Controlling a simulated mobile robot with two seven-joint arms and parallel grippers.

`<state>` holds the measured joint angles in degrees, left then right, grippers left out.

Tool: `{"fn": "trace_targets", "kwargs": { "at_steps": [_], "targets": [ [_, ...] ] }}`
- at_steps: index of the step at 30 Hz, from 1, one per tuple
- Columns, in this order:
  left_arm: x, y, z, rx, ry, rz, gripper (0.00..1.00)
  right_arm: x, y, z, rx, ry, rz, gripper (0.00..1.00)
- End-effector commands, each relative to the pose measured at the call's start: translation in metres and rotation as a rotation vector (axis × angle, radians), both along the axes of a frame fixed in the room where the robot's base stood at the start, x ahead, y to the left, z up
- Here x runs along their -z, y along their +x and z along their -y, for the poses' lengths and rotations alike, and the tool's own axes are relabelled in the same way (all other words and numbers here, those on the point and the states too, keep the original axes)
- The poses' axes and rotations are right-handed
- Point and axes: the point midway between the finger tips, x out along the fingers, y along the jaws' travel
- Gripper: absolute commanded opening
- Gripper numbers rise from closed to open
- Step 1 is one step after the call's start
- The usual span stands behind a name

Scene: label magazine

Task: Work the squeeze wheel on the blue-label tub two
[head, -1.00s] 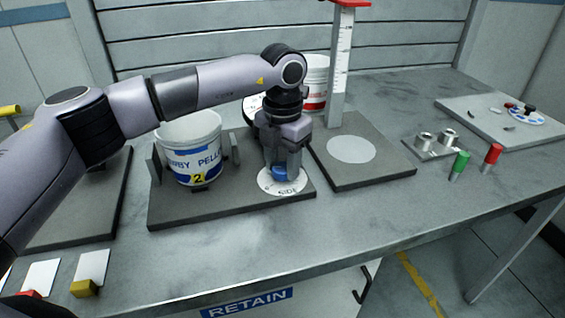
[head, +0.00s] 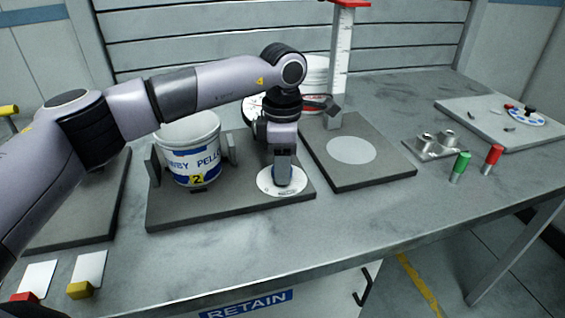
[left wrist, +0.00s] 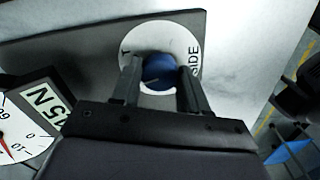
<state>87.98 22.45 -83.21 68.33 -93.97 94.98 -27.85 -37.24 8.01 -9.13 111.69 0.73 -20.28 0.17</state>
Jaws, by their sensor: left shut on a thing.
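The white tub (head: 180,133) with the blue label and a yellow "2" stands on a dark grey base plate (head: 170,216), between upright grey plates (head: 153,168) on its left and right. The squeeze wheel's blue knob (left wrist: 158,71) sits on a white lettered disc (left wrist: 133,43); the disc also shows in the head view (head: 266,184). My left gripper (left wrist: 156,85) points down at the disc and is shut on the blue knob, one finger on each side. In the head view the left gripper (head: 283,178) mostly hides the knob.
A dial gauge marked 15 N (left wrist: 45,100) is beside the gripper. A second base plate (head: 385,170) with a pale disc and a tall scale post (head: 343,70) stands to the right. Green (head: 460,163) and red (head: 493,155) cylinders stand farther right.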

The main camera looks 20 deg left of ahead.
Motion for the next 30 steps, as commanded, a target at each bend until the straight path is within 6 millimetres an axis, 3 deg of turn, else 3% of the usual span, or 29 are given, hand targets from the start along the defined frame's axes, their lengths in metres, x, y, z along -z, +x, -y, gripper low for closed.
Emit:
{"fn": "trace_targets", "kwargs": {
  "at_steps": [18, 30],
  "targets": [
    [-0.0028, 0.0005, 0.0003, 0.56, -0.004, 0.007, 0.13, 0.0013, 0.0001, 0.0001, 0.0, 0.0, 0.0, 0.43],
    [-0.0031, 0.0003, 0.0001, 0.766, -0.003, 0.007, 0.13, 0.0015, 0.0002, 0.0, 0.0, 0.0, 0.0, 0.43]
  ]
}}
